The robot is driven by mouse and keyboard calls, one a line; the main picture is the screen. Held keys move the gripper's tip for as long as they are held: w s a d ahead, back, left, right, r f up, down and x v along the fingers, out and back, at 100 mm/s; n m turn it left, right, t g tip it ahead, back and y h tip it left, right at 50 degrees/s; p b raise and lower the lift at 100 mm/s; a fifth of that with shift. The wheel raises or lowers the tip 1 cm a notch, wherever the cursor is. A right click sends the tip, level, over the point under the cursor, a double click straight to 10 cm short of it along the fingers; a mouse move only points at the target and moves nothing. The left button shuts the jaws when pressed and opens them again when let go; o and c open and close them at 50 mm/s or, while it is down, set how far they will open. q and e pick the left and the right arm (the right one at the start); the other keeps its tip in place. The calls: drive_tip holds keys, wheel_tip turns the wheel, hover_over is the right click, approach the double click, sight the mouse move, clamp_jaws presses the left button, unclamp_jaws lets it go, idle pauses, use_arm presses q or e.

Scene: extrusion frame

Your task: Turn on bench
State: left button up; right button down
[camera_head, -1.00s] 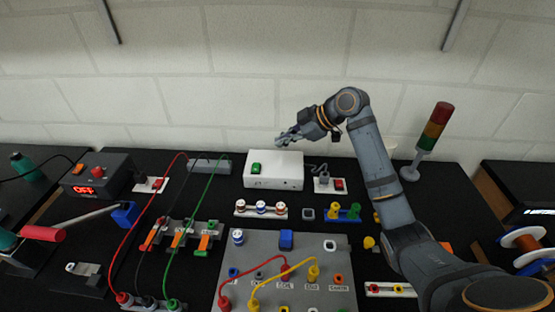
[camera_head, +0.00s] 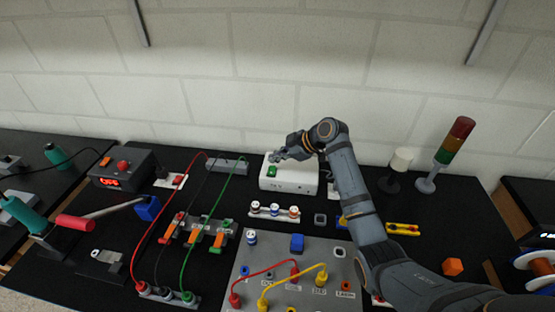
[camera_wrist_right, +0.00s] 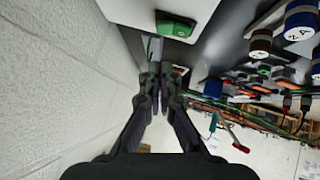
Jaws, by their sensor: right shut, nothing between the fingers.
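A white box (camera_head: 300,183) with a green rocker switch (camera_head: 271,171) on its top left stands at the back of the black bench. My right gripper (camera_head: 279,156) is shut and empty, just above and behind the green switch. In the right wrist view the shut fingertips (camera_wrist_right: 164,72) are close to the green switch (camera_wrist_right: 176,25); I cannot tell if they touch. A dark box (camera_head: 120,172) at the left has a red display reading OFF (camera_head: 109,184), an orange switch (camera_head: 105,161) and a red knob (camera_head: 123,165). My left gripper is not in view.
A signal tower (camera_head: 447,152) and a white-topped post (camera_head: 400,160) stand at the right back. A grey panel (camera_head: 262,247) with red and yellow leads lies in front. Red and green cables arch over the bench's left middle. My right arm hides part of the bench.

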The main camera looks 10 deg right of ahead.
sight(270, 166)
drive_tip(key=f, duration=0.3)
drive_tip(key=shift+w+d+f+p, duration=0.2)
drive_tip(key=shift+w+d+p, duration=0.15)
drive_tip(key=shift+w+d, duration=0.05)
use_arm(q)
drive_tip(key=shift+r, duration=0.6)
use_arm(e)
drive_tip(key=shift+f, duration=0.1)
drive_tip(key=shift+a, duration=0.1)
